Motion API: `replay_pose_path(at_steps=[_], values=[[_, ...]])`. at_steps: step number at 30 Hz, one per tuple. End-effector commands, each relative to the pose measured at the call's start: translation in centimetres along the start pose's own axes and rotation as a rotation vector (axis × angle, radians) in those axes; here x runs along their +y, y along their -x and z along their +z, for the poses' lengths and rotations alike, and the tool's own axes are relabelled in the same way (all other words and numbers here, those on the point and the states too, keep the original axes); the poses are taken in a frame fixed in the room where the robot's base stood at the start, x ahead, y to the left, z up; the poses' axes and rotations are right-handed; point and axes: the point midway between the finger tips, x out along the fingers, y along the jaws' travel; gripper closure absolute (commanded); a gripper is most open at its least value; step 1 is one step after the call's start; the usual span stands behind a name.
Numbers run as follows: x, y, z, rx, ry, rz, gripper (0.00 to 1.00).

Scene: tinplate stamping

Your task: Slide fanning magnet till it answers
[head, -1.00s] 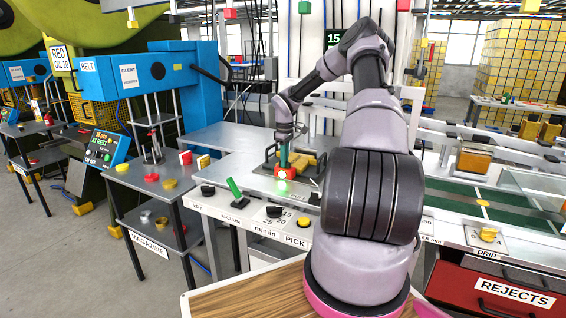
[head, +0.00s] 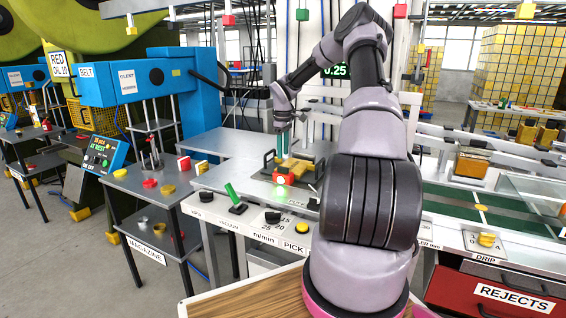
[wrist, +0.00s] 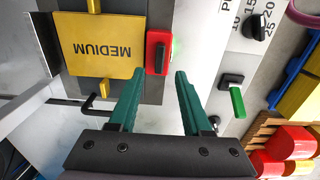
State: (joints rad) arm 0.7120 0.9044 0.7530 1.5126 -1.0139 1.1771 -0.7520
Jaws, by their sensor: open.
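A red block with a black grip (wrist: 158,52), which looks like the fanning magnet, stands at the edge of the stack holder in the wrist view. It also shows in the head view as a red block (head: 284,179). A green lamp glow shows beside it. A yellow stack marked MEDIUM (wrist: 98,48) lies in the holder to its left in the wrist view. My gripper (wrist: 160,76) is open and empty. In the wrist view its teal fingertips end just short of the red block, apart from it. In the head view my gripper (head: 283,150) is above the holder.
A control panel (head: 262,226) with black knobs and a green-handled lever (head: 234,196) runs along the front edge. A blue press (head: 135,95) stands at left. The grey tabletop (head: 222,145) left of the holder is clear.

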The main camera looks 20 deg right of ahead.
Motion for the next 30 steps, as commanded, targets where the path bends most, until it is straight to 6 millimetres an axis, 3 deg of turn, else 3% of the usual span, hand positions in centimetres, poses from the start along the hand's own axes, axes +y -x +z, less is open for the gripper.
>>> replay_pose_path(at_steps=[3, 9, 30], values=[[0.0, 2.1, 0.0, 0.0, 0.0, 0.003, 0.51], [0.0, 3.9, 0.1, 0.0, 0.0, 0.0, 0.51], [0.0, 4.1, 0.0, 0.0, 0.001, 0.0, 0.51]])
